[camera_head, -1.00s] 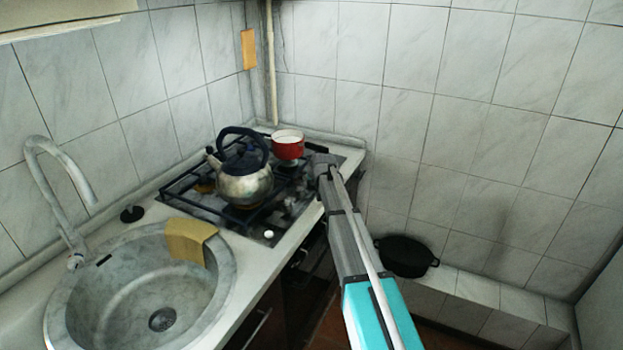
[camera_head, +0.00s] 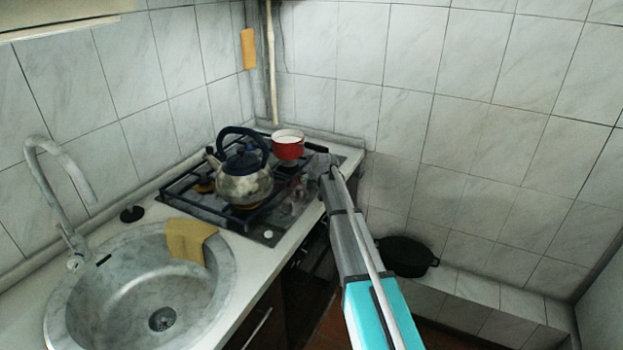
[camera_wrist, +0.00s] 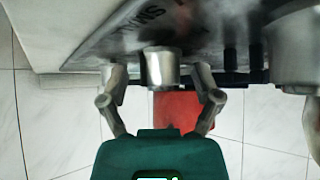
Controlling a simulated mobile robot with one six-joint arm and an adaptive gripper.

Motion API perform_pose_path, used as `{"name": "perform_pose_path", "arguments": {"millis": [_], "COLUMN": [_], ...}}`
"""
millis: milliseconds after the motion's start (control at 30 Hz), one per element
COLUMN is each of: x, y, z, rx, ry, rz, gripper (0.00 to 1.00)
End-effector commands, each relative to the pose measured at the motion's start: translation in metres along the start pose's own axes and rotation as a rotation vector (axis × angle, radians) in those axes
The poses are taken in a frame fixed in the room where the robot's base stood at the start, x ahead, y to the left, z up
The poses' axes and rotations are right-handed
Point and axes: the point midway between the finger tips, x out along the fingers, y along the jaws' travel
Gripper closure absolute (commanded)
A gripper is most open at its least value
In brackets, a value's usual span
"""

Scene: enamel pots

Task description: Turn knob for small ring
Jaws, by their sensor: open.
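A silvery cylindrical knob (camera_wrist: 161,68) stands out from the stove panel in the wrist view. My gripper (camera_wrist: 161,76) is open, with one finger on each side of the knob and a small gap visible on both sides. In the head view my gripper (camera_head: 322,164) is at the right edge of the gas stove (camera_head: 268,236), beside the red pot. The knob between my fingers cannot be made out there. The small ring cannot be told apart with certainty.
A kettle (camera_head: 245,186) and a red pot (camera_head: 288,146) stand on the stove; the pot (camera_wrist: 178,108) shows behind my fingers in the wrist view. A sink (camera_head: 140,300) with a yellow cloth (camera_head: 188,240) is left. A black pan (camera_head: 406,257) sits on the low ledge.

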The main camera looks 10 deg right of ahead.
Motion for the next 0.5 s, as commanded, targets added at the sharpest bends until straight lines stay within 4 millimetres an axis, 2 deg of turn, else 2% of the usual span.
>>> {"name": "perform_pose_path", "arguments": {"millis": [500], "x": [0.0002], "y": [-0.0009], "z": [-0.0003], "rx": [0.025], "ry": [0.0], "rz": [0.025], "gripper": [0.18]}}
